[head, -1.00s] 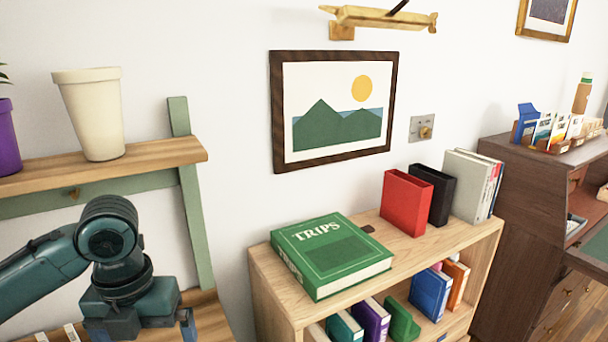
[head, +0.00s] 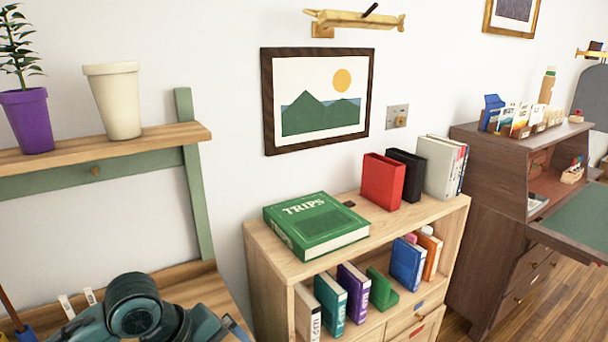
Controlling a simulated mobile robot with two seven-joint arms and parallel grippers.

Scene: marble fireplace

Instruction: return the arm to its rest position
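My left arm shows at the bottom left of the head view, low over the wooden bench top beneath the shelf. Only its dark teal wrist links show. The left gripper's fingertips are cut off by the bottom edge, so I cannot see whether they hold anything. My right arm and gripper are not in view.
A wooden bookcase (head: 262,250) carries a green TRIPS book (head: 318,228), a red holder (head: 383,181) and a black one (head: 411,172). A wall shelf (head: 160,140) holds a cream pot (head: 115,102) and a purple pot (head: 27,122). A dark desk (head: 480,215) stands right.

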